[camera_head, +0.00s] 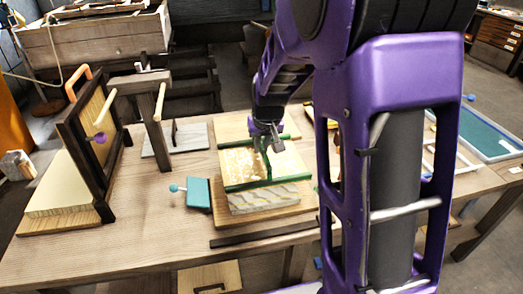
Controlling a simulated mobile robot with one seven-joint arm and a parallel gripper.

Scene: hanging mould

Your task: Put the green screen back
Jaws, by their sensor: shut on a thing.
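The green screen (252,184) is a green frame around a pale tan mesh, near the middle of the table. It is over a pale block with a wavy pattern (265,200). I cannot tell whether it rests on the block or is just above it. My gripper (267,146) is at the green upright bar of the screen and shut on it. My purple arm covers the area to the right of the screen.
A dark hinged frame with an orange handle (82,80) stands at the left beside a post with a peg (150,95). A teal block with a knob (197,192) lies just left of the screen. A teal panel (487,133) lies at the right.

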